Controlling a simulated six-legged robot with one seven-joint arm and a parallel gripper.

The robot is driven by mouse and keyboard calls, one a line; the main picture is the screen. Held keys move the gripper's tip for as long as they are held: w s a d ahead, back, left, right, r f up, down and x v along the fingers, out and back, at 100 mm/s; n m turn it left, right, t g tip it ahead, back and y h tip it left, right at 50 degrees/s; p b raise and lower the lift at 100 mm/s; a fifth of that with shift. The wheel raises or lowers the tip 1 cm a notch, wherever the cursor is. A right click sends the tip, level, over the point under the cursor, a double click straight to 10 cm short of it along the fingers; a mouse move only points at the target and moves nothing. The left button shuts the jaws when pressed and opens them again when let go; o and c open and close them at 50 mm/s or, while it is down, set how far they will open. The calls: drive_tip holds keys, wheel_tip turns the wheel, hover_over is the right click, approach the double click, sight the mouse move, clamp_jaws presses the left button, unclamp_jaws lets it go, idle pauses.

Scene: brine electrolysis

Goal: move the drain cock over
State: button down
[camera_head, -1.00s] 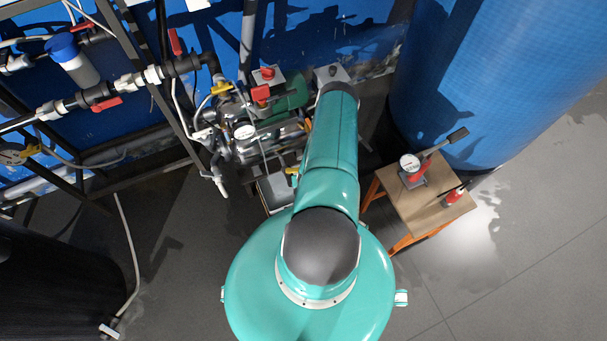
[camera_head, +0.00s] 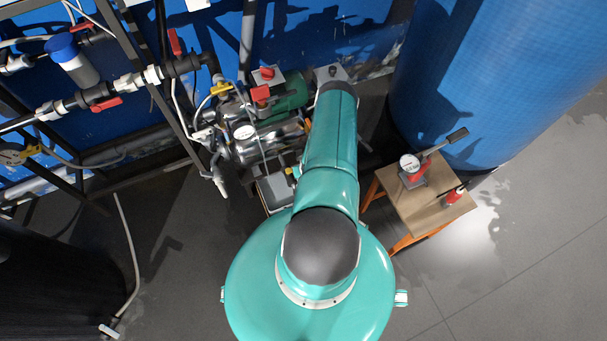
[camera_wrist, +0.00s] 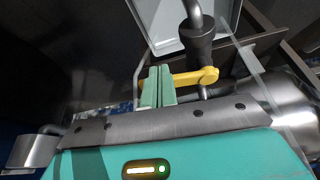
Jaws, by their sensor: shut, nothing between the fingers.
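The drain cock shows in the wrist view as a yellow lever (camera_wrist: 196,77) under a dark, round fitting (camera_wrist: 196,45) with a grey pipe above it. The lever lies roughly level, its rounded end to the right. My gripper (camera_wrist: 158,85) is shut and empty, its two pale green fingers together at the lever's left end. The right finger meets or overlaps the lever there; I cannot tell if they touch. In the head view a small yellow part, likely this lever (camera_head: 290,171), shows just left of my arm. My arm hides the gripper in that view.
A grey tray (camera_wrist: 165,43) lies beyond the cock. A shiny metal cylinder (camera_wrist: 287,98) is close on the right. The pump (camera_head: 292,92) and piping stand left of my arm.

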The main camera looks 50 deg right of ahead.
drive_tip(key=shift+w+d, duration=0.25)
drive_tip(key=shift+d, duration=0.3)
drive_tip(key=shift+a, duration=0.1)
drive_tip(key=shift+s+a, duration=0.2)
drive_tip(key=shift+a, duration=0.55)
drive_tip(key=shift+s+a, duration=0.1)
